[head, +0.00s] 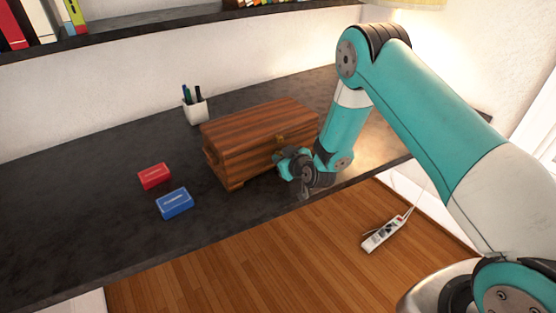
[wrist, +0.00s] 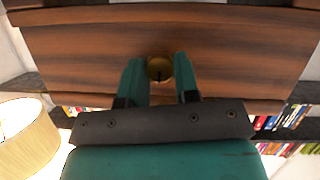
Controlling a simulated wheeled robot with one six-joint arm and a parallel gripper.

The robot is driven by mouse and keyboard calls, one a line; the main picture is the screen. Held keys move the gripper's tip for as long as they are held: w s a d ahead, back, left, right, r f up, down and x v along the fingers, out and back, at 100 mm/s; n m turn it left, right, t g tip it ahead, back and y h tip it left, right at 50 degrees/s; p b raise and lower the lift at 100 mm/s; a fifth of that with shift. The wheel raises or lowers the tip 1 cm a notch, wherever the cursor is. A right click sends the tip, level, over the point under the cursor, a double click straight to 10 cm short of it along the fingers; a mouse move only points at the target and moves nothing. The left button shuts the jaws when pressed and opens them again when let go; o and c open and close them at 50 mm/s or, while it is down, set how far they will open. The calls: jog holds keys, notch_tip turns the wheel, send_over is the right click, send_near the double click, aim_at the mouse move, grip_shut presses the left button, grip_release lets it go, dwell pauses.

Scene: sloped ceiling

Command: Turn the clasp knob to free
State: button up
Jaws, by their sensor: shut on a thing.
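A brown striped wooden box (head: 246,138) stands shut on the dark tabletop in the head view. Its front face (wrist: 90,50) fills the upper part of the wrist view. A round brass clasp knob (wrist: 159,68) sits on that face. My gripper (wrist: 160,75) has its two teal fingers on either side of the knob, shut on it. In the head view my gripper (head: 284,163) is at the front of the box, and the arm hides part of the front. The knob's turn angle is hard to tell.
A red box (head: 154,176) and a blue box (head: 174,203) lie on the dark table (head: 75,215) to the left. A white pen cup (head: 195,110) stands behind the wooden box. A power strip (head: 384,233) lies on the wooden floor.

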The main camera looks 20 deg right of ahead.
jog(key=m+b, duration=0.1)
jog(key=b, duration=0.1)
jog(key=m+y+b, duration=0.1)
jog(key=b, duration=0.2)
jog(key=shift+w+d+f, duration=0.15)
jog(key=shift+d+f, duration=0.15)
jog(key=shift+f, duration=0.05)
jog(key=m+g+y+b, duration=0.1)
jog(key=m+y+b, duration=0.1)
jog(key=b, duration=0.5)
jog(key=shift+m+y, duration=0.4)
jog(key=shift+m, duration=0.5)
jog(key=m+y+b, duration=0.2)
jog(key=m+b, duration=0.1)
jog(key=b, duration=0.1)
jog(key=shift+m+t+y+b, duration=0.5)
jog(key=shift+m+y+b, duration=0.5)
jog(key=shift+m+b, duration=0.8)
jog(key=shift+r, duration=0.1)
jog(key=o, duration=0.9)
jog(key=shift+o, duration=0.2)
jog(key=shift+d, duration=0.1)
jog(key=shift+d, duration=0.1)
